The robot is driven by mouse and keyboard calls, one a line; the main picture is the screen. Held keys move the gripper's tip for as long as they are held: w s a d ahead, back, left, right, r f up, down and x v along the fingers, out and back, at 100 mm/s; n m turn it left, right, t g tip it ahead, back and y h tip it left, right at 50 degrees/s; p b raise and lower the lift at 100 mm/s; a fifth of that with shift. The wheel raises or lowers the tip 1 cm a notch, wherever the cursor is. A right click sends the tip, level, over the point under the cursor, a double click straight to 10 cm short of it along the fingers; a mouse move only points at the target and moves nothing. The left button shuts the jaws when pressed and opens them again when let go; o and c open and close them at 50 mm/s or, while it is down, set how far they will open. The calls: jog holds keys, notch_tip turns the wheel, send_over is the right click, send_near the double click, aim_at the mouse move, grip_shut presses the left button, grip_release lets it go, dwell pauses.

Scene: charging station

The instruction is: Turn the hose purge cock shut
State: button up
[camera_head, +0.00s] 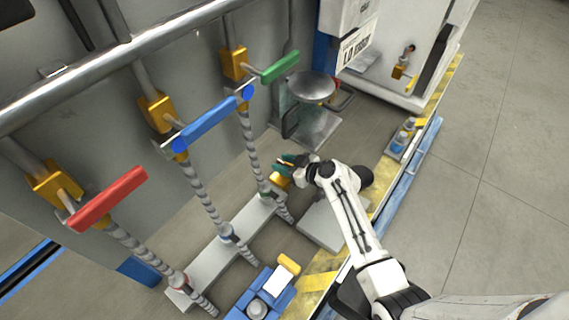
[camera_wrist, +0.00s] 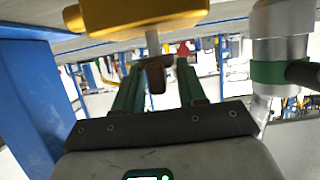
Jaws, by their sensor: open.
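The hose purge cock shows a brass-yellow body (camera_head: 280,180) low beside the green-marked hose in the head view, partly covered by my gripper. In the wrist view its yellow body (camera_wrist: 145,14) fills the top, with a thin stem and a small dark red-brown handle (camera_wrist: 156,78) below it. My gripper (camera_head: 289,161) is at the cock, its dark green fingers spread. In the wrist view the handle lies between the open fingers of my gripper (camera_wrist: 160,82); I cannot tell whether either finger touches it.
Red (camera_head: 108,198), blue (camera_head: 212,122) and green (camera_head: 279,66) lever handles sit on yellow valves along the wall. Ribbed hoses run down to a grey block (camera_head: 213,262). In the wrist view a green-banded hose fitting (camera_wrist: 280,72) is close on the right, a blue post (camera_wrist: 35,95) left.

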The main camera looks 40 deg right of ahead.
jog(key=c, duration=0.7)
